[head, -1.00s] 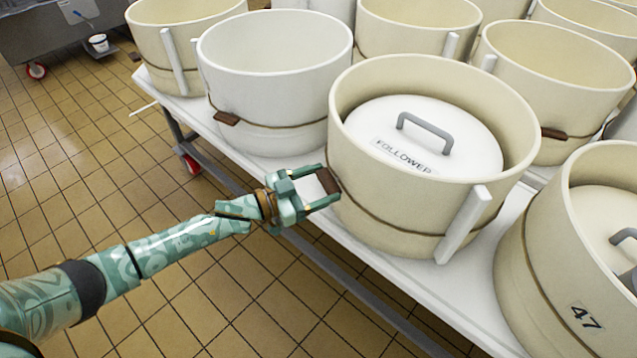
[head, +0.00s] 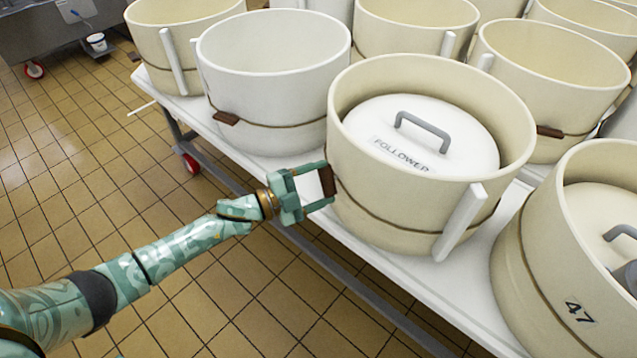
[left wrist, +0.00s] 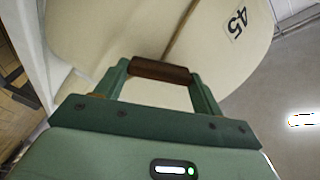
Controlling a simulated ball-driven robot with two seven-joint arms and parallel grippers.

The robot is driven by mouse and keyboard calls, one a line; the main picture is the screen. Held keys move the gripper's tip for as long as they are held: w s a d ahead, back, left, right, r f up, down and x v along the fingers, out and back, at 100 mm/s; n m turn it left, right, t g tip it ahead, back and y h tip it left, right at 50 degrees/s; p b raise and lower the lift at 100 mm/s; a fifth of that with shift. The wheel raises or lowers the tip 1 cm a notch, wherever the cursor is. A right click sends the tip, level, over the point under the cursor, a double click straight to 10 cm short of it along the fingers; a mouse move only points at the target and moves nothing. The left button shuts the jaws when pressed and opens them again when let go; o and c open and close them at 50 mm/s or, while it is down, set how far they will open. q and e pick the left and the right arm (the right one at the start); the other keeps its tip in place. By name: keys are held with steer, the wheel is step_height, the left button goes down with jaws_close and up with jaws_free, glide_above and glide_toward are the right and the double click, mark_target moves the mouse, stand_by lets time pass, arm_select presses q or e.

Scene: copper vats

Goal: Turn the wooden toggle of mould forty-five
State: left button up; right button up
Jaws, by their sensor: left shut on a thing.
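Mould forty-five (head: 400,205) is a cream round tub with a cord around it and a white lid marked FOLLOWER (head: 440,125) inside. Its number label (left wrist: 237,23) shows in the left wrist view. The brown wooden toggle (head: 327,182) is at the cord on the tub's left side; it also shows in the left wrist view (left wrist: 160,71). My green left gripper (head: 329,184) is shut on the toggle, one finger at each end. The toggle stands nearly upright in the head view. My right gripper is not in view.
A white table (head: 385,263) carries several moulds. A white mould (head: 270,85) stands behind on the left, and mould 47 (head: 545,275) stands close on the right. A white upright bar (head: 460,222) is on mould forty-five's front. Tiled floor (head: 110,180) lies open on the left.

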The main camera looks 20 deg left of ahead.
arm_select(q)
steer(key=m, duration=0.2)
steer(key=shift+f+m, duration=0.15)
steer(key=shift+m, duration=0.25)
steer(key=shift+s+m+b, duration=0.1)
steer(key=shift+m+b, duration=0.25)
steer(key=shift+m, duration=1.25)
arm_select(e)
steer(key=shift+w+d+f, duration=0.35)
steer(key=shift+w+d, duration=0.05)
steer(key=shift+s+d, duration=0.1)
arm_select(q)
steer(key=o, duration=1)
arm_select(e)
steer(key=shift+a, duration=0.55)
arm_select(q)
steer(key=shift+a, duration=0.1)
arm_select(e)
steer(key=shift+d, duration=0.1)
